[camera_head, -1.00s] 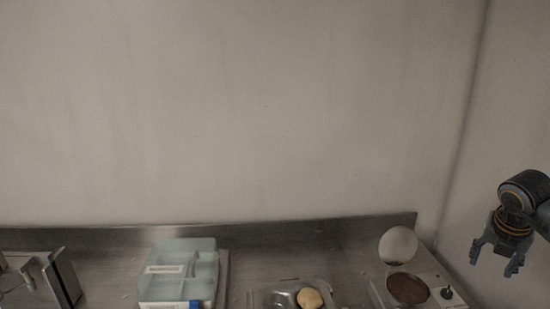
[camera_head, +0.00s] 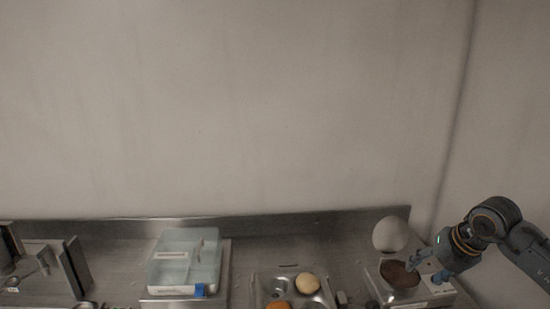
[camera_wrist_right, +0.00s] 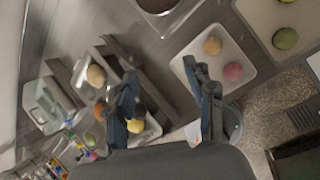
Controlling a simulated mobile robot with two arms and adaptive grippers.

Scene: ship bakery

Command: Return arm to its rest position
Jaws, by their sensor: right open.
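My right gripper (camera_head: 426,272) is open, at the lower right of the head view. Its arm comes in from the right edge. It overlaps the right side of a pale appliance with a round brown plate (camera_head: 396,274); I cannot tell how high above it the gripper is. In the right wrist view the two dark fingers (camera_wrist_right: 160,78) are spread apart with nothing held between them. My left gripper is in neither view.
A round white lid (camera_head: 390,235) stands behind the plate. A metal tray (camera_head: 262,287) holds a pale bun (camera_head: 308,283) and an orange item (camera_head: 277,305). A translucent blue box (camera_head: 169,262) is further left. The wrist view shows a white tray (camera_wrist_right: 225,32) with round pieces.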

